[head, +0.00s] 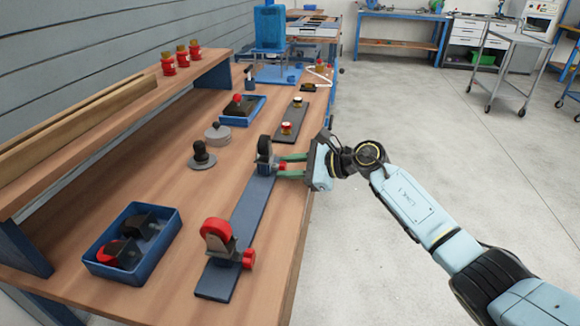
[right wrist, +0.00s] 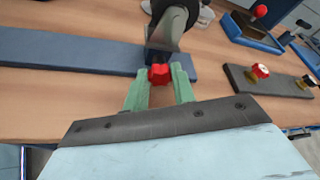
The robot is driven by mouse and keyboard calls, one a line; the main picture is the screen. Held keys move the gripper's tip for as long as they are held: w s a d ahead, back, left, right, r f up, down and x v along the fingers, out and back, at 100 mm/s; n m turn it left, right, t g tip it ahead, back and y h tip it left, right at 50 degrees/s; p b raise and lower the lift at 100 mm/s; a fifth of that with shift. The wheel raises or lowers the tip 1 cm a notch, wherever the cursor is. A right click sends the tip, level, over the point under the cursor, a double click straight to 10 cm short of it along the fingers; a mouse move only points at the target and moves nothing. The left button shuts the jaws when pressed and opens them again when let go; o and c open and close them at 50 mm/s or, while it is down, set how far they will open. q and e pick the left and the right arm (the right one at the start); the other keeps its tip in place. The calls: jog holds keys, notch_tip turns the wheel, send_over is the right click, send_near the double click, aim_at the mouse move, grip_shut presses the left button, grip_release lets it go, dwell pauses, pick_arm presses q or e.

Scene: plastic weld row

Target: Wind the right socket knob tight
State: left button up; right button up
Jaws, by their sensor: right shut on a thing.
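A long blue-grey plate (head: 250,212) lies on the wooden bench and carries two holders. The far holder (head: 264,152) has a dark wheel-like part upright in it; its red knob (right wrist: 159,74) shows in the right wrist view. My right gripper (head: 283,166) has its green fingers on either side of this knob, shut on it. In the right wrist view the fingers (right wrist: 160,84) flank the knob in front of the grey holder. The near holder has a red wheel (head: 217,232) and a red knob (head: 248,258) on its right side. My left gripper is out of view.
A blue tray (head: 94,267) with dark and red parts sits at the near left. Another blue tray (head: 225,118) and a dark plate with red-topped pieces (head: 302,112) lie farther back. A dark knobbed piece (head: 202,157) stands left of the plate.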

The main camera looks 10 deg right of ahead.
jog(key=shift+w+m+g, duration=0.1)
jog(key=shift+m+g, duration=0.2)
jog(key=shift+m, duration=0.2)
jog(key=shift+d+m+g+b, duration=0.1)
jog(key=shift+m+g+b, duration=0.2)
jog(key=shift+m, duration=0.2)
jog(key=shift+w+m+g+b, duration=0.1)
jog(key=shift+m+g+b, duration=0.2)
jog(key=shift+m+g, duration=0.15)
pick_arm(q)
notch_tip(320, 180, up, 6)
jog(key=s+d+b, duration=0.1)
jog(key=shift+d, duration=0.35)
pick_arm(e)
jog(key=shift+m+g+y, duration=0.5)
jog(key=shift+m+g, duration=0.05)
jog(key=shift+m, duration=0.4)
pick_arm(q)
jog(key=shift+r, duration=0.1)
pick_arm(e)
jog(key=o, duration=1)
